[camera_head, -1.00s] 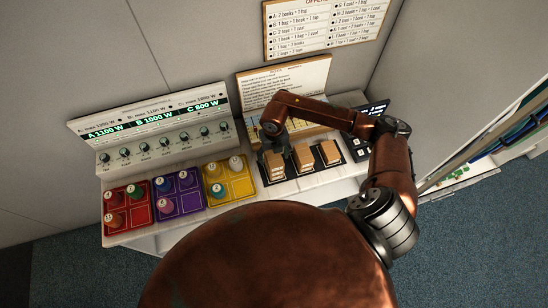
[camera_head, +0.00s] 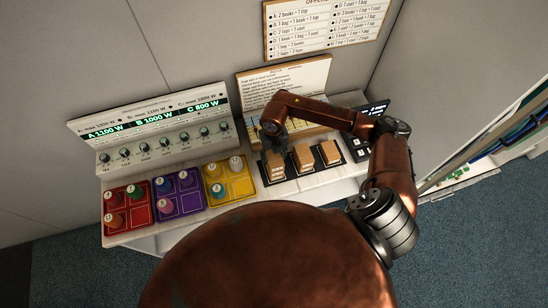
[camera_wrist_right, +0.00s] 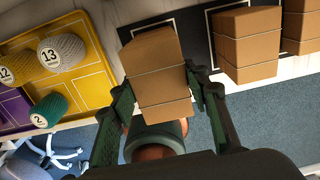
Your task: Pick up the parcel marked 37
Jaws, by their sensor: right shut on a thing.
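My right gripper (camera_head: 273,143) is over the leftmost of the brown cardboard parcels (camera_head: 276,168) on the console. In the right wrist view the right gripper (camera_wrist_right: 158,92) has its two dark green fingers on either side of a brown parcel (camera_wrist_right: 156,58) and is shut on it. Thin seams cross this parcel's side. I cannot tell whether it is clear of what is under it. No number can be read on any parcel, so I cannot tell which one is marked 37. My left gripper is not in view.
Two more parcel stacks, the middle one (camera_head: 303,158) and the right one (camera_head: 328,153), stand close on the right. To the left are yellow (camera_head: 241,186), purple (camera_head: 187,206) and red trays (camera_head: 138,218) with numbered spools. A notice board (camera_head: 300,75) stands behind.

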